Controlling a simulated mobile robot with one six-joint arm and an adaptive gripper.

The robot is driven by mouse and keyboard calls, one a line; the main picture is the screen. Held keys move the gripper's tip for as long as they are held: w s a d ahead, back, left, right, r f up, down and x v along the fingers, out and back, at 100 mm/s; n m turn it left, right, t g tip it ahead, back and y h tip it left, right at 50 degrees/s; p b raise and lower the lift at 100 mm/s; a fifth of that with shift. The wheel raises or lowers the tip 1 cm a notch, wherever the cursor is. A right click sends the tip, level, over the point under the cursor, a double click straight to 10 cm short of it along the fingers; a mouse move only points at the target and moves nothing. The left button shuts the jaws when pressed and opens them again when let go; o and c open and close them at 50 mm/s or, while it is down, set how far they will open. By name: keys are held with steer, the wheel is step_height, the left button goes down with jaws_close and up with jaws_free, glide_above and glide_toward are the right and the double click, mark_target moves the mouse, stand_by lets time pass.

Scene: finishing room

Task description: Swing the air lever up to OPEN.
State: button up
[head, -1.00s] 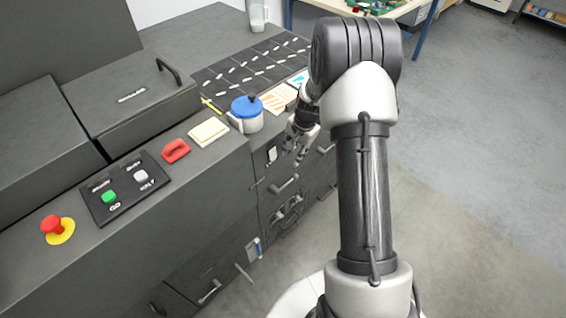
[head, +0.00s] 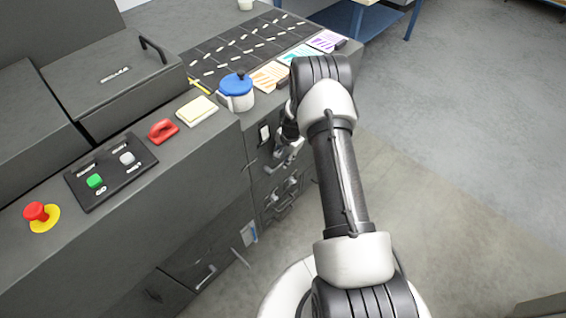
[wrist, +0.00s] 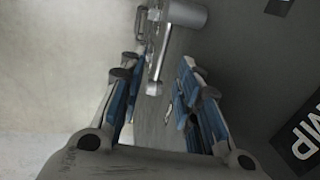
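A grey metal lever (wrist: 163,55) shows in the wrist view, running from a thick grey cylinder (wrist: 186,13) at the top to a pale squared tip. My gripper (wrist: 160,68) is open, with its blue-padded fingers on either side of the lever's tip in the picture. I see no clear contact between pads and lever. In the head view my gripper (head: 285,155) is low beside the front of the dark cabinet, partly behind my arm. There I cannot tell the lever from the gripper's fingers. No OPEN marking is readable.
A dark label ending in "MP" (wrist: 304,138) is at the wrist view's right. The machine top (head: 215,128) carries a blue-lidded pot (head: 236,92), a red handle (head: 162,130), a button panel (head: 112,170) and a red stop button (head: 38,212).

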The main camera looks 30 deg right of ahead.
steer(key=shift+w+a+f, duration=0.1)
steer(key=shift+w+f, duration=0.05)
steer(key=shift+f, duration=0.55)
steer(key=shift+w+f, duration=0.1)
steer(key=shift+f, duration=0.55)
steer(key=shift+c, duration=0.2)
jaws_close()
